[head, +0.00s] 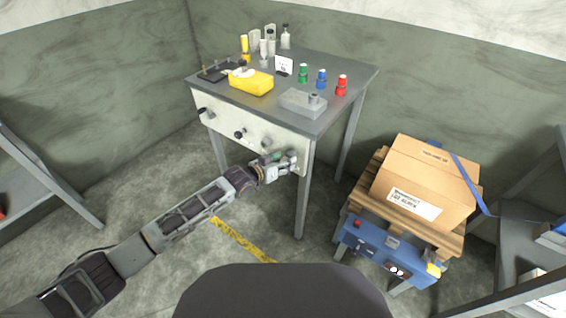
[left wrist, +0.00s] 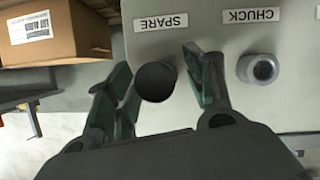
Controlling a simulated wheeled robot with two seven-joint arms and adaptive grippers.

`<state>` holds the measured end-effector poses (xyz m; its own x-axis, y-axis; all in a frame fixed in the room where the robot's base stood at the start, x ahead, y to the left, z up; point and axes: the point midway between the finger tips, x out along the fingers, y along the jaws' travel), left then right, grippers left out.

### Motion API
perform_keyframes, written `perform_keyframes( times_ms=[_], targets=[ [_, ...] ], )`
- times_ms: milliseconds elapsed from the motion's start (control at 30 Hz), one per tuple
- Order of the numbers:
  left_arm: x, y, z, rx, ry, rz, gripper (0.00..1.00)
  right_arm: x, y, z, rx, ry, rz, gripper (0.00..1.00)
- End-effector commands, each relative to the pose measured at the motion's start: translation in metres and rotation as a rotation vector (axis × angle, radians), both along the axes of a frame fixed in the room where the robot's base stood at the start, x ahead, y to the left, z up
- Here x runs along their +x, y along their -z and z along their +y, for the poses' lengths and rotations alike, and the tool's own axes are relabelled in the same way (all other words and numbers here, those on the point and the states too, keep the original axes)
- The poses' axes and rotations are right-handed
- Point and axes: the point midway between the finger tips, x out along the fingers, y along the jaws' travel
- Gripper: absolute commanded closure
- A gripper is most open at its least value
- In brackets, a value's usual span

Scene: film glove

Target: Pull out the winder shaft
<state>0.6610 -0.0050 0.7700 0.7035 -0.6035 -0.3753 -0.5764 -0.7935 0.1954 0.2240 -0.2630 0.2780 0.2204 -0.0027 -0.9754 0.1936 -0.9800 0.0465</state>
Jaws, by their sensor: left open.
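The white front panel (head: 225,122) of the grey bench carries several dark knobs or stubs in a row. My left gripper (head: 290,163) is at the right end of this panel, close to it. In the left wrist view the picture is upside down. There my left gripper (left wrist: 157,72) is open, with its green-padded fingers on either side of a round black knob (left wrist: 155,84) beside a SPARE label (left wrist: 161,22). A gap shows between the fingers and the knob. A grey socket with a dark centre (left wrist: 258,68) sits by a CHUCK label (left wrist: 251,15). No part is labelled as a winder shaft.
The bench top (head: 345,72) holds a yellow box (head: 251,83), a grey block (head: 303,102), several bottles and coloured pots. Open floor lies left of the bench.

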Motion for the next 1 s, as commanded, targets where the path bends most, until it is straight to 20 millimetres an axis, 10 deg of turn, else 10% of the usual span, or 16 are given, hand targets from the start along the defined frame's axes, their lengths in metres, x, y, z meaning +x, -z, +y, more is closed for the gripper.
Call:
perform_keyframes(
  times_ms=[433,1000],
  targets=[
    [0.000,0.000,0.000,0.000,0.000,0.000,0.98,0.011,-0.001,-0.001,0.000,0.000,-0.013,0.60],
    [-0.003,0.000,0.002,0.001,0.000,0.001,0.98,0.004,-0.005,-0.001,-0.002,-0.001,-0.005,0.60]
  ],
)
